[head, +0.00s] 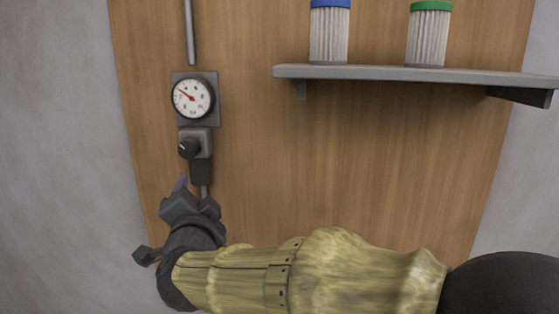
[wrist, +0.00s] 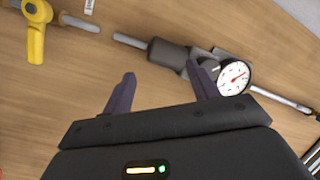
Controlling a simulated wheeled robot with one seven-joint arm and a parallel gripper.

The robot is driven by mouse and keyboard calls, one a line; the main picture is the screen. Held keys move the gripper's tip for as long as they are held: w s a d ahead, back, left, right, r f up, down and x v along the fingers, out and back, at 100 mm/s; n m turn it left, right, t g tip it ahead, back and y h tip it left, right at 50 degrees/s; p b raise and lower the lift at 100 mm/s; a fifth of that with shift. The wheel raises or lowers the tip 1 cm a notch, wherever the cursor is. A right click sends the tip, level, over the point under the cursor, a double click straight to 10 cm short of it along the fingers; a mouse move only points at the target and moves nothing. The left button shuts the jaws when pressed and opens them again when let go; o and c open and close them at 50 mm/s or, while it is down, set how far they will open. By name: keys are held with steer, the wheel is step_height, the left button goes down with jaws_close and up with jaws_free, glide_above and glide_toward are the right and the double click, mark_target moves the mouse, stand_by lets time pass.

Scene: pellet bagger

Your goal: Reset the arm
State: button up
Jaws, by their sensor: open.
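My gripper (head: 192,190) is at the lower left of the head view, just below the dark regulator body under the gauge. In the wrist view its two purple-grey fingers (wrist: 160,88) are spread apart with nothing between them. The round pressure gauge (head: 192,97) has a white face and a red needle; it also shows in the wrist view (wrist: 233,78), partly behind the right finger. A black knob (head: 189,147) sits below the gauge. My arm, in a yellowish sleeve, stretches across the bottom of the head view.
A grey shelf (head: 410,74) on the wooden panel (head: 300,160) holds a blue-capped filter (head: 329,35) and a green-capped filter (head: 428,35). A yellow valve handle (wrist: 37,38) is at the wrist view's upper left. The panel below the shelf is bare.

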steer(key=w+d+f+n+g, duration=0.3)
steer(key=d+f+n+g, duration=0.15)
steer(key=d+f, duration=0.65)
steer(key=s+d+f+n+g+h, duration=0.4)
steer(key=s+d+f+g, duration=0.6)
steer(key=s+d+f, duration=0.6)
steer(key=d+f, duration=0.4)
steer(key=shift+s+d+f, duration=0.15)
steer(key=shift+s+f, duration=0.1)
steer(key=shift+s, duration=0.15)
stand_by(1.0)
